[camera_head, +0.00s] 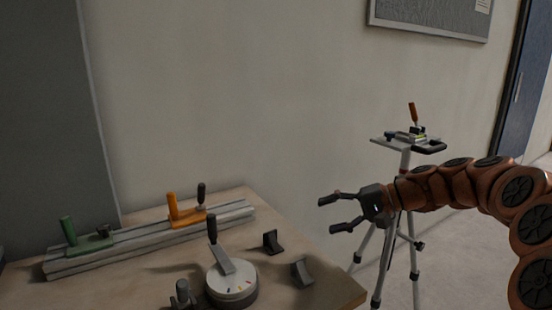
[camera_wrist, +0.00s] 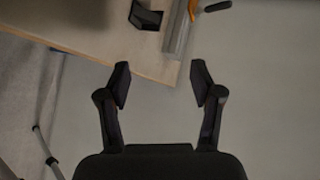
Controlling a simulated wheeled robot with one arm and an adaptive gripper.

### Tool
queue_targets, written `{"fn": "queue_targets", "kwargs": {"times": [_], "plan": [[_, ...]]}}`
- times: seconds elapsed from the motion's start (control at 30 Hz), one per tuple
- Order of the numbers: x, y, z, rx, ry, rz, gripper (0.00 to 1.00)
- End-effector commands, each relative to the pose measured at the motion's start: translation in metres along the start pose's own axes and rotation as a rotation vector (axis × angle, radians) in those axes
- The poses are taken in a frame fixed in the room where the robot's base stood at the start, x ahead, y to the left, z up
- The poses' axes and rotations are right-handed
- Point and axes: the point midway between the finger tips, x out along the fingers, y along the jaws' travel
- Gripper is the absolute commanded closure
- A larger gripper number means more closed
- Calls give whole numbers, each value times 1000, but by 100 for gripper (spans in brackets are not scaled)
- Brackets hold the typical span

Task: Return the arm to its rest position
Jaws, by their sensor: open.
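My gripper (camera_head: 342,214) is open and empty, past the right edge of the table in the head view, with its fingers pointing left. My orange-brown arm (camera_head: 455,185) reaches in from the right edge of the picture. In the wrist view my gripper (camera_wrist: 160,85) has its two black fingers spread apart. Nothing is between them but the pale wall behind. The table corner shows just beyond the fingertips.
The wooden table (camera_head: 330,290) holds a rail (camera_head: 150,245) with green (camera_head: 85,240) and orange (camera_head: 185,210) clamps, a round dial with a lever (camera_head: 232,282) and two dark blocks. A tripod (camera_head: 388,250) with a small top platform stands behind my arm. A wall closes the back.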

Motion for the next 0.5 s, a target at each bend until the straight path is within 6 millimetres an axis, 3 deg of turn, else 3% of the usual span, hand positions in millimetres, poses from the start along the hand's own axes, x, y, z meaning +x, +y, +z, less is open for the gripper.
{"fn": "queue_targets", "kwargs": {"times": [0.03,0.13,0.3,0.5], "plan": [[0,-20,21,-10,-28,38,35],[8,-33,59,-26,-76,123,35],[10,-45,122,-53,-147,277,35],[-3,-48,191,-89,-202,469,35]]}}
